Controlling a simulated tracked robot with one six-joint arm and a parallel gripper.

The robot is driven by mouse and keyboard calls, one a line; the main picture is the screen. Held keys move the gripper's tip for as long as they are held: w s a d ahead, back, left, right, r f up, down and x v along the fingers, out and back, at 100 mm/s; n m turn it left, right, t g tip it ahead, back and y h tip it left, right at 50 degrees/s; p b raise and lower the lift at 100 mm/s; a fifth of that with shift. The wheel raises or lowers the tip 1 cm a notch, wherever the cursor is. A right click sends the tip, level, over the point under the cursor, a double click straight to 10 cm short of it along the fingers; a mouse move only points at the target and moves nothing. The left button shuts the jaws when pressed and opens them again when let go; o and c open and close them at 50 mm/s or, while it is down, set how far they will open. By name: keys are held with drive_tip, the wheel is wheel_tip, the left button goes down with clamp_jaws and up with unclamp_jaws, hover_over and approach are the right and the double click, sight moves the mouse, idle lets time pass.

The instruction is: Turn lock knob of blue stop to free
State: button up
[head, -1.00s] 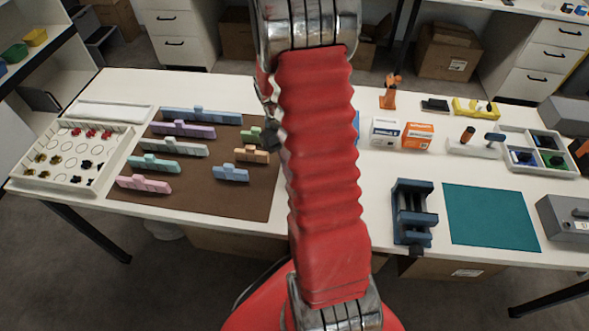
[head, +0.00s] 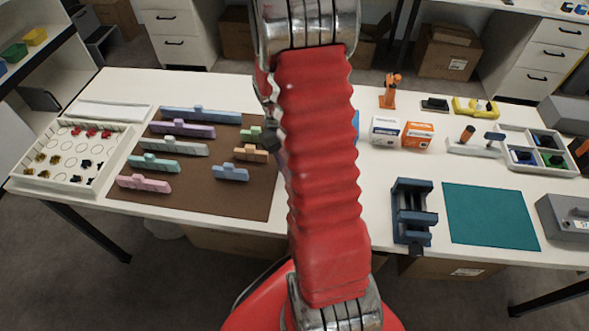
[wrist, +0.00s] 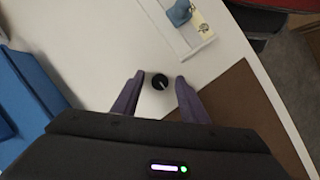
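In the wrist view, a white tray (wrist: 207,42) holds a blue-grey piece (wrist: 179,12) with a yellowish tag. A brown mat (wrist: 240,105) lies at the right. In the head view, small boxes (head: 417,135) and a dark blue vise (head: 413,212) stand right of my arm.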

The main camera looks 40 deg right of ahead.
drive_tip(key=shift+r, duration=0.1)
drive_tip(key=v, duration=1.3)
drive_tip(key=shift+r, duration=0.3)
drive_tip(key=shift+w, duration=0.1)
drive_tip(key=s+a+r+t, duration=0.3)
drive_tip(key=a+r, duration=0.1)
drive_tip(key=a, duration=0.4)
drive_tip(key=s+a+r+t, duration=0.3)
drive_tip(key=a+r, duration=0.2)
drive_tip(key=a, duration=0.3)
drive_tip(key=s+a+r+n+t, duration=0.1)
drive_tip(key=s+a+r+t, duration=0.3)
drive_tip(key=a, duration=0.4)
drive_tip(key=shift+a+r+h, duration=0.25)
drive_tip(key=shift+a+h, duration=0.05)
drive_tip(key=shift+a, duration=0.1)
drive_tip(key=shift+s, duration=0.15)
